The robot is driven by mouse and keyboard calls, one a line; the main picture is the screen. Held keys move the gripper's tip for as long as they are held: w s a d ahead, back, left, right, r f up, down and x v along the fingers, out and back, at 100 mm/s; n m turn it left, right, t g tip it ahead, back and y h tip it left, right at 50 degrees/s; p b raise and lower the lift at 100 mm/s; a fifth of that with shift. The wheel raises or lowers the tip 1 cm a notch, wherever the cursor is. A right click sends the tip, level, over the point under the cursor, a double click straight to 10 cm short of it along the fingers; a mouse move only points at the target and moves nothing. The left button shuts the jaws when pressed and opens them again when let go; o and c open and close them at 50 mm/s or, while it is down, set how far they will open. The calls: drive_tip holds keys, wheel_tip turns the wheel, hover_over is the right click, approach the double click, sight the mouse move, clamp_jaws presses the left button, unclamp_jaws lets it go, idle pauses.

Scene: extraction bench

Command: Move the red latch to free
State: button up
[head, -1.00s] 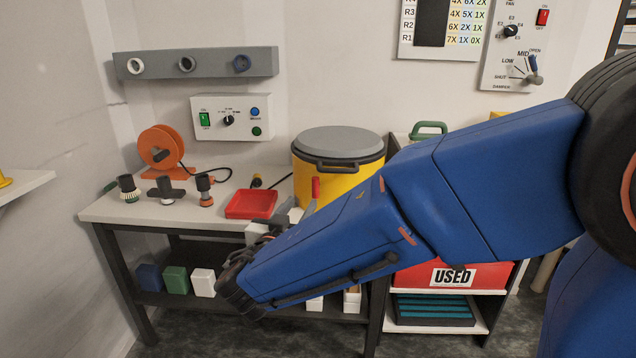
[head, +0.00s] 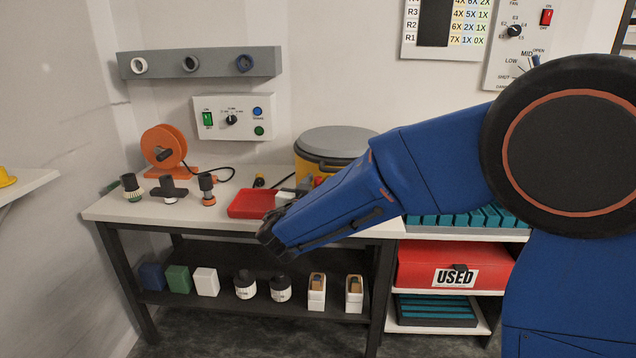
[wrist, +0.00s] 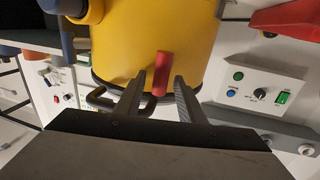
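The red latch (wrist: 161,74) is a short red bar on the wall of the yellow drum. In the wrist view it appears between the two fingers of my gripper (wrist: 159,84), with a gap on each side. My gripper is open and holds nothing. I cannot tell whether the fingertips reach past the latch in depth. The yellow drum (wrist: 165,30) fills the upper middle of the wrist view.
A red tray (head: 250,204) lies on the bench (head: 130,210) left of my arm, with several dark-topped fittings farther left. An orange reel (head: 163,147) and a control box (head: 233,117) are behind. A dark drum handle (wrist: 103,98) is close to my left finger in the wrist view.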

drive_tip(key=shift+w, duration=0.15)
drive_tip(key=shift+c, duration=0.6)
clamp_jaws()
drive_tip(key=a+f+n+t+y, duration=0.1)
drive_tip(key=n, duration=0.5)
drive_tip(key=f+n+y, duration=0.1)
drive_tip(key=n, duration=0.6)
drive_tip(key=a+n+t+y, duration=0.1)
drive_tip(key=n, duration=0.6)
drive_tip(key=shift+a+f+t, duration=0.3)
drive_tip(key=shift+a+f, duration=0.05)
drive_tip(key=shift+f, duration=0.05)
